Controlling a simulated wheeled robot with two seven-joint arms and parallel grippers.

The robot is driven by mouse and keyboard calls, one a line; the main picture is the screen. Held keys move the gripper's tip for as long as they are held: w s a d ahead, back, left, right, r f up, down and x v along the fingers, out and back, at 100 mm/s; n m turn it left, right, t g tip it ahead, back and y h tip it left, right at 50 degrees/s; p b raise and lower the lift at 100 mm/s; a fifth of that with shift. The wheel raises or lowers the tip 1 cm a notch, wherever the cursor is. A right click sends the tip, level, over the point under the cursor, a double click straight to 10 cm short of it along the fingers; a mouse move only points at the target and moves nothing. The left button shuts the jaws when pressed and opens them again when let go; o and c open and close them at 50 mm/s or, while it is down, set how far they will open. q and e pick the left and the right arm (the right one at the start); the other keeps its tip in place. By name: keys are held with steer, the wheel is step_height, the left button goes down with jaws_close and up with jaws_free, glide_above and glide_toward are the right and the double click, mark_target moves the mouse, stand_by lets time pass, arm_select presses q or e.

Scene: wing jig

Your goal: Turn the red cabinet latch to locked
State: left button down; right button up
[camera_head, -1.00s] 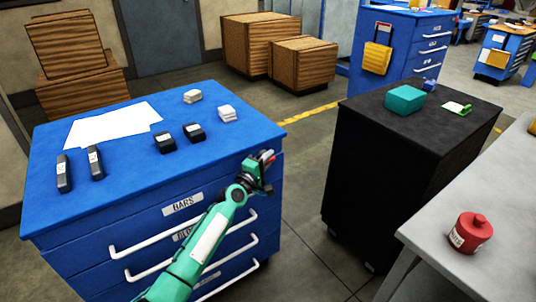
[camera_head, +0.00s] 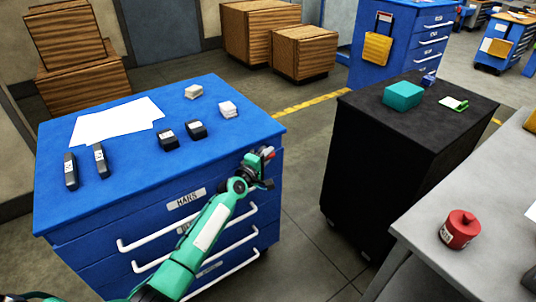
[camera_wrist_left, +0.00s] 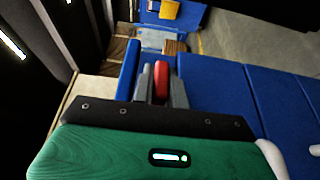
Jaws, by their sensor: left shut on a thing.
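The red latch (camera_head: 268,152) is on the blue cabinet (camera_head: 75,222), near the upper right corner of its drawer front. Only a small red part of it shows in the head view, beside the fingers. My left gripper (camera_head: 264,161) is at this corner and shut on the latch. In the left wrist view the red latch (camera_wrist_left: 161,80) stands upright in the picture between the grey fingers of my left gripper (camera_wrist_left: 160,88). The fingers hide the latch's base, and I cannot read a locked mark. My right gripper is not in view.
White drawer handles (camera_head: 200,246) stick out below my left gripper. Paper sheets (camera_head: 115,120) and several small blocks lie on the cabinet top. A black cabinet (camera_head: 375,165) stands to the right across a floor gap. A grey table (camera_head: 425,225) holds a red canister (camera_head: 460,229).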

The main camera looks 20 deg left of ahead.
arm_select(q)
steer(key=shift+a, duration=0.1)
steer(key=c, duration=1.4)
jaws_free()
